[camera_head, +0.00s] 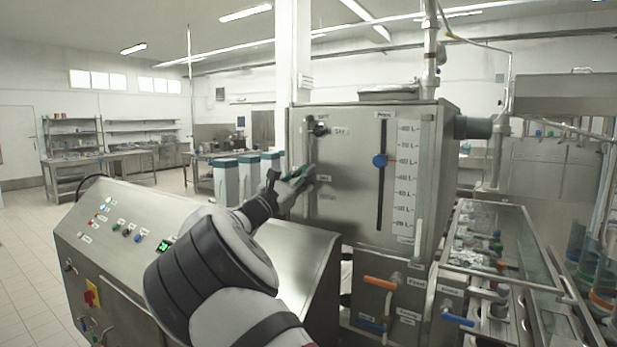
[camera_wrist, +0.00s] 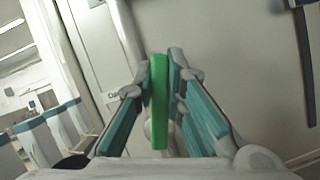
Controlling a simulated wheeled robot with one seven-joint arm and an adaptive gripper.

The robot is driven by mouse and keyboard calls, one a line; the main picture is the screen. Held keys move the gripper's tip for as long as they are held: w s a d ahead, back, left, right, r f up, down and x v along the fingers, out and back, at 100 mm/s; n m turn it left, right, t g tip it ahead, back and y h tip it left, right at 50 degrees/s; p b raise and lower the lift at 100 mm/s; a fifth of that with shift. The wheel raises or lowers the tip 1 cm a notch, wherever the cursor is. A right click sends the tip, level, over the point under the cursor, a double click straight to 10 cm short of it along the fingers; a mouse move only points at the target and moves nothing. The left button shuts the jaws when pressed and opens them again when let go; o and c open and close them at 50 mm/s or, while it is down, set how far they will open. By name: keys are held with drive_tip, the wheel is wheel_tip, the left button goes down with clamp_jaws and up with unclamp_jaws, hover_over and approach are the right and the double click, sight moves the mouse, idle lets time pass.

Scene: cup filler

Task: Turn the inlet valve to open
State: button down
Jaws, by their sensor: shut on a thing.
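A green lever handle (camera_wrist: 159,103), apparently the valve handle, stands between the teal-lined fingers of my gripper (camera_wrist: 160,85) in the wrist view. It appears as a long narrow bar, near upright in that picture. My gripper is shut on it. In the head view, my gripper (camera_head: 297,178) reaches the left part of the steel tank's front (camera_head: 345,210), and only a bit of green shows among the fingers. The valve body is mostly hidden by my gripper. I cannot read its label well enough to tell its name.
A black knob (camera_head: 319,129) sits above my gripper on the tank. Below are an orange lever (camera_head: 380,283) and a blue lever (camera_head: 458,319). A sloped control console (camera_head: 120,215) lies under my arm.

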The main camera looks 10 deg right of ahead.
drive_tip(key=shift+w+a+n+t+y+p, duration=0.2)
drive_tip(key=shift+n+t+y, duration=0.2)
drive_tip(key=shift+n, duration=0.55)
drive_tip(key=shift+w+a+n+t+y+p, duration=0.15)
drive_tip(key=shift+w+a+n+t+y, duration=0.2)
drive_tip(key=shift+n, duration=0.65)
drive_tip(key=shift+w+a+n+t+y+p, duration=0.1)
drive_tip(key=shift+n+t+y+p, duration=0.25)
drive_tip(key=shift+n, duration=0.6)
drive_tip(key=shift+t, duration=0.3)
drive_tip(key=c, duration=1.6)
unclamp_jaws()
drive_tip(key=shift+r, duration=0.1)
drive_tip(key=shift+a, duration=0.1)
drive_tip(key=v, duration=1.2)
